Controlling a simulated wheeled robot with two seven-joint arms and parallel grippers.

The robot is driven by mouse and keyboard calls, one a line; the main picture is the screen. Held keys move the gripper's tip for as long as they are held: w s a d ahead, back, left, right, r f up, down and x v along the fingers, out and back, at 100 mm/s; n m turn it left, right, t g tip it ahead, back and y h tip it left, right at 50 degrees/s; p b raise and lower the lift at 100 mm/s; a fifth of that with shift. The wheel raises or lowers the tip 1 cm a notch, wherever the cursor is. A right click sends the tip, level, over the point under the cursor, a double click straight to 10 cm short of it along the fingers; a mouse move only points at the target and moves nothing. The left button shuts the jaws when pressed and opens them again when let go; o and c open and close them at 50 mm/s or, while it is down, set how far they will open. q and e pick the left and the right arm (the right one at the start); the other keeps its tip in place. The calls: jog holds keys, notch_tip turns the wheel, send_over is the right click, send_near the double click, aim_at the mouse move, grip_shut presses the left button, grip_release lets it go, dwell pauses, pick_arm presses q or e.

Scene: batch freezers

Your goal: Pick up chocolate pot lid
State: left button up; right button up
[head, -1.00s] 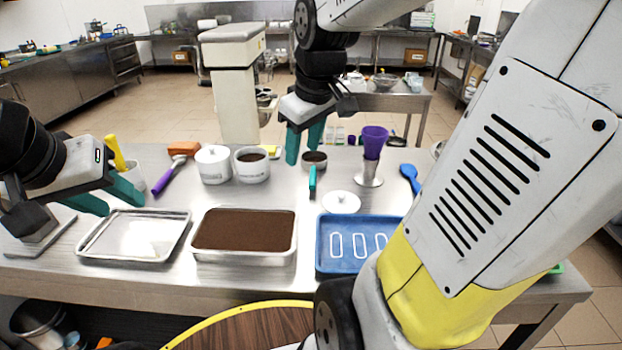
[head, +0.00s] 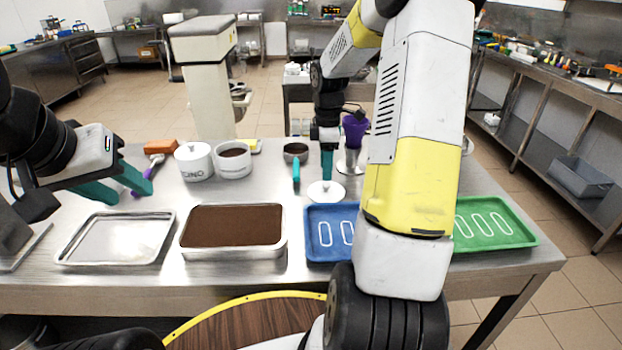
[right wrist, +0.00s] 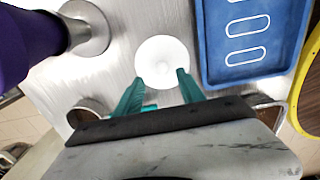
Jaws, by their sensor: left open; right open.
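A round white lid (head: 326,192) with a small knob lies flat on the steel table, behind the blue tray; it also shows in the right wrist view (right wrist: 162,60). An uncovered white pot (head: 233,161) with dark brown contents stands further left. My left gripper (head: 130,194) is open and empty above the table's left side.
A blue tray (head: 318,256) and a green tray (head: 500,222) are at right. A brown-filled pan (head: 233,252) and an empty metal tray (head: 115,240) are at left.

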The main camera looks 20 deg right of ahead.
aim_at(326, 184)
jog(key=f, duration=0.5)
jog(key=shift+s, duration=0.25)
grip_shut()
